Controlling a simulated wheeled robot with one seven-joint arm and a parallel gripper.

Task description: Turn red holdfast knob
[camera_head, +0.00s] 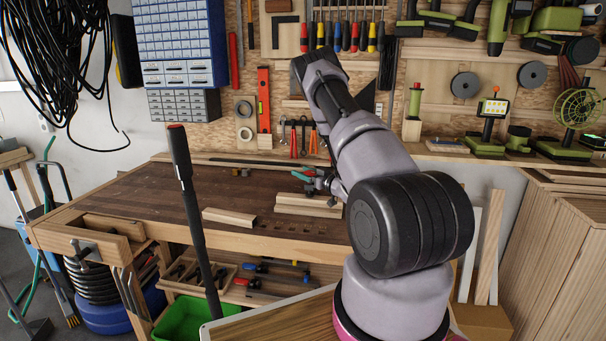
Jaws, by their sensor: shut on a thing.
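My gripper (322,184) is small and far off, over the right part of the workbench (150,198). My arm reaches down to it from the right and hides part of this area. A small red spot, which looks like the red holdfast knob (309,187), shows at the fingertips. The jaws appear shut on it. The rest of the holdfast is too small and too covered to make out. A teal-handled tool (301,171) shows just left of the gripper.
A dark bar with a red top (186,185) stands in the foreground. A tool wall (340,70) rises behind. The bench's left part is mostly clear.

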